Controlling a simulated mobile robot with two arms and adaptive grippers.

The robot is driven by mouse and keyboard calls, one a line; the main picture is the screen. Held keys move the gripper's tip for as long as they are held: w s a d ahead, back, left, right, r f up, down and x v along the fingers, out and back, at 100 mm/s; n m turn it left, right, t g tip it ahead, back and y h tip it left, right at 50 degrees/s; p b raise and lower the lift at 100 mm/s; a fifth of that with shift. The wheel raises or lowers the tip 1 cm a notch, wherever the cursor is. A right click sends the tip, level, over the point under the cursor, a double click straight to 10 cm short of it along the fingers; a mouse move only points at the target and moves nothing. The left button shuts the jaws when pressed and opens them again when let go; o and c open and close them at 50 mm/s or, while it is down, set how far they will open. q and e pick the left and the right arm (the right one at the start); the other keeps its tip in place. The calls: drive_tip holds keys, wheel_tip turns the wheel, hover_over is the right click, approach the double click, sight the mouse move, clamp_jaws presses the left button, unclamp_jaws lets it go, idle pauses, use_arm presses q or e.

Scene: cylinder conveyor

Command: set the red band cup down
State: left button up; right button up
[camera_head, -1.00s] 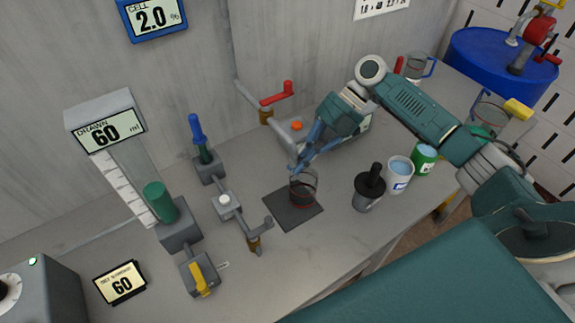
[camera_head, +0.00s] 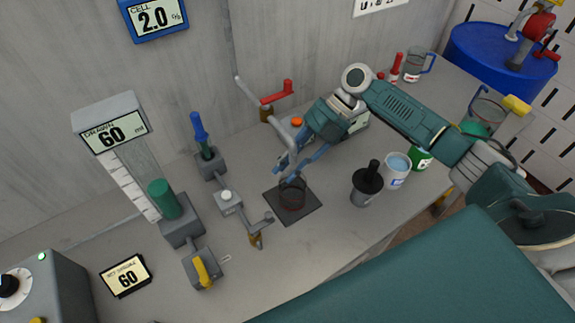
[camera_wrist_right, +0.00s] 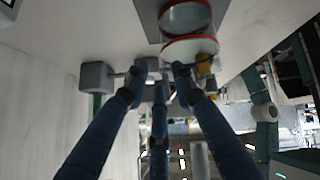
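The red band cup (camera_head: 292,194) is a clear glass that stands, seemingly upright, on the dark square mat (camera_head: 275,205) on the bench. It also shows in the right wrist view (camera_wrist_right: 187,30), just beyond the fingertips. My right gripper (camera_head: 283,175) is above the cup's rim on its upper left side, pointing down. In the right wrist view its blue fingers (camera_wrist_right: 160,72) are spread, with nothing held between them. Whether a fingertip still touches the rim cannot be told. My left gripper is not in view.
A red-handled valve (camera_head: 278,93) is behind.

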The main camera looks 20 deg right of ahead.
drive_tip(key=shift+r, duration=0.15)
drive_tip(key=b+v, duration=0.3)
drive_tip(key=v, duration=0.9)
drive_tip(key=shift+b, duration=0.3)
